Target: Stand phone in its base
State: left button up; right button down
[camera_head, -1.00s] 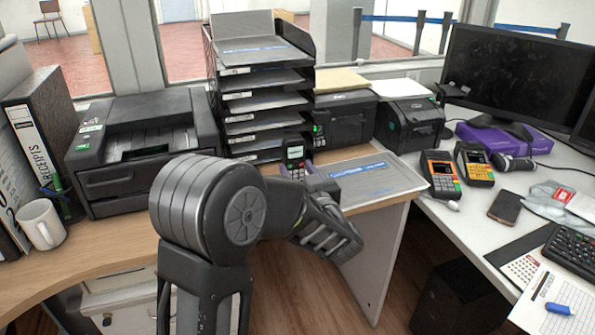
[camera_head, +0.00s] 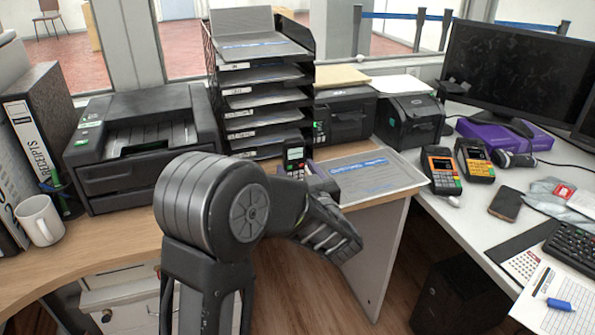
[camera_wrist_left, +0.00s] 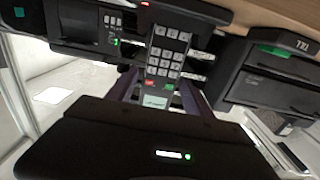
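The phone (camera_head: 294,157) is a dark handset with a pale screen and a keypad. It stands upright on the wooden counter in front of the paper trays. In the left wrist view the phone (camera_wrist_left: 168,60) shows keypad and screen, its lower end at a dark block with a red light, which looks like the base (camera_wrist_left: 190,12). I cannot see clearly how deep it sits. My left gripper (camera_head: 303,172) is around the phone, one purple finger on each side. In the left wrist view the fingers (camera_wrist_left: 160,88) look spread with narrow gaps beside the phone. My right gripper is not in view.
A tall stack of paper trays (camera_head: 262,105) stands right behind the phone. A printer (camera_head: 140,150) is to the left, a label printer (camera_head: 410,122) to the right. Two card terminals (camera_head: 440,170) (camera_head: 474,160) stand farther right.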

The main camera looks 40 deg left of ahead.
pick_arm(q)
jog(key=shift+o, duration=1.1)
jog(key=v, duration=0.7)
jog(key=shift+s+d, duration=0.3)
dwell(0.3)
